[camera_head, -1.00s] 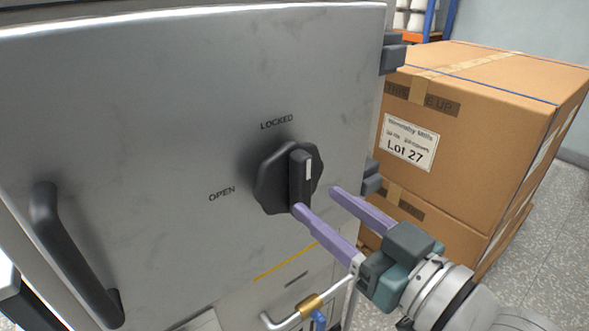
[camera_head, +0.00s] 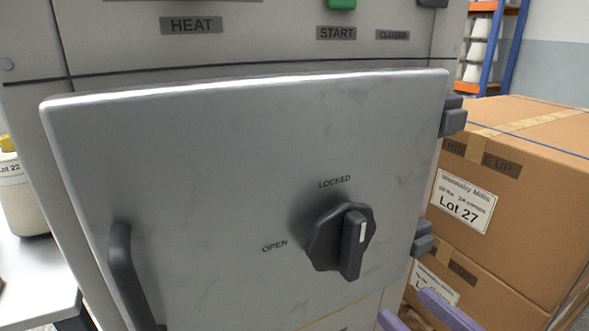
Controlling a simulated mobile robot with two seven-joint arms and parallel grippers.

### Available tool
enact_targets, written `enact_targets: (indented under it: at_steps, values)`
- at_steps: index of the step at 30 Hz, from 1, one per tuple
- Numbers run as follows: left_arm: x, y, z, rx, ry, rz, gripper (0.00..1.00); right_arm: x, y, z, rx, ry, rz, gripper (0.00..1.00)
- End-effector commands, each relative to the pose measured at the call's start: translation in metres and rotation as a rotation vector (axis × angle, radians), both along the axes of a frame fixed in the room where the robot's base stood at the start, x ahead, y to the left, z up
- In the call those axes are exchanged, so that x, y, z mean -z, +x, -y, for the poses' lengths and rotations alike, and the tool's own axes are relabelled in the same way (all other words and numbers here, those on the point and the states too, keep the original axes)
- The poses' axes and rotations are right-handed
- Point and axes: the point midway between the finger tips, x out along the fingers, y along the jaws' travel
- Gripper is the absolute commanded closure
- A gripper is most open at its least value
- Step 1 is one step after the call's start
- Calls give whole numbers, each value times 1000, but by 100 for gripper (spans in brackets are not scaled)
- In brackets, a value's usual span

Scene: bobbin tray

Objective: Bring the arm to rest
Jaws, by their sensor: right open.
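My right gripper (camera_head: 418,312) shows only as two purple fingertips at the bottom edge, right of centre. The fingers are apart with nothing between them. They are below and to the right of the black door knob (camera_head: 340,240) and apart from it. The knob's white mark points up toward the word LOCKED. The rest of my right arm is out of the picture. My left gripper is not in view.
The metal door (camera_head: 210,190) looks closed, with a black handle (camera_head: 125,270) at left and hinges (camera_head: 452,117) at right. Stacked cardboard boxes (camera_head: 540,240) stand close on the right. A pale container (camera_head: 22,195) stands on a bench at left.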

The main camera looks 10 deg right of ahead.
Motion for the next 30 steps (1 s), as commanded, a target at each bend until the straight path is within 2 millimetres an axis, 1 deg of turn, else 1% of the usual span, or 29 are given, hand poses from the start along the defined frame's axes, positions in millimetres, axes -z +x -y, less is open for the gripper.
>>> enact_targets:
  at_steps: [1,5,7,10,12,14,15,20,23,24,29,30]
  values:
    - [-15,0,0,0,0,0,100,-13,0,-5,1,-7,-38,43]
    - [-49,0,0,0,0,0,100,-34,-4,-19,2,-64,-215,43]
    - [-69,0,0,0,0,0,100,-47,-11,-23,10,-106,-334,43]
    - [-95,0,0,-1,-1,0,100,-65,-29,-21,28,-170,-508,43]
    - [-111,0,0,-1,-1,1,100,-79,-44,-16,47,-213,-627,43]
    - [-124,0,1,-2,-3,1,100,-92,-60,-9,66,-246,-725,43]
    - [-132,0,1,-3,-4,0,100,-100,-71,-5,79,-264,-786,43]
    - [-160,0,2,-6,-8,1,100,-135,-117,14,133,-323,-1010,43]
    - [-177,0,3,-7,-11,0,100,-160,-149,26,167,-347,-1143,43]
    - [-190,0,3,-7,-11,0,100,-175,-155,28,174,-353,-1169,43]
    - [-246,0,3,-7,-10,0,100,-229,-154,28,170,-355,-1164,43]
    - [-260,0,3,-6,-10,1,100,-243,-154,28,170,-355,-1164,43]
